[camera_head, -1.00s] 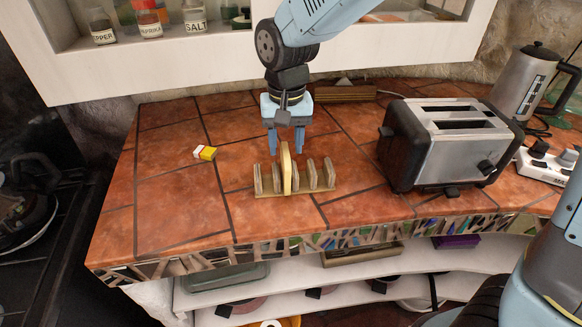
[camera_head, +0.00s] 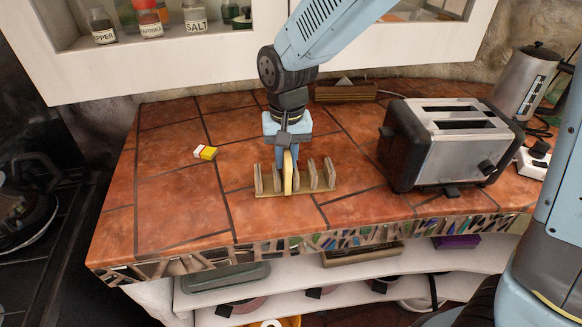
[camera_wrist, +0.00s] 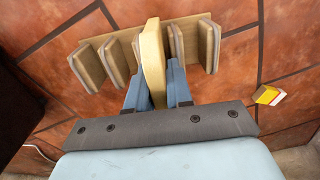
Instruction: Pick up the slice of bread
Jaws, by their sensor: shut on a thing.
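The slice of bread (camera_head: 288,173) is yellowish and stands upright in the wooden toast rack (camera_head: 324,190) on the tiled counter. My gripper (camera_head: 287,160) has come down over it from above, with one finger on each side. In the wrist view the slice (camera_wrist: 152,60) shows edge-on between the two blue fingers of my gripper (camera_wrist: 157,90), which are shut on it. The rack's upright dividers (camera_wrist: 209,45) stand on both sides of the slice.
A black and silver toaster (camera_head: 440,150) stands to the right, with a metal kettle (camera_head: 520,80) behind it. A small yellow and white box (camera_head: 205,152) lies to the left. A shelf with spice jars (camera_head: 150,18) hangs above the back.

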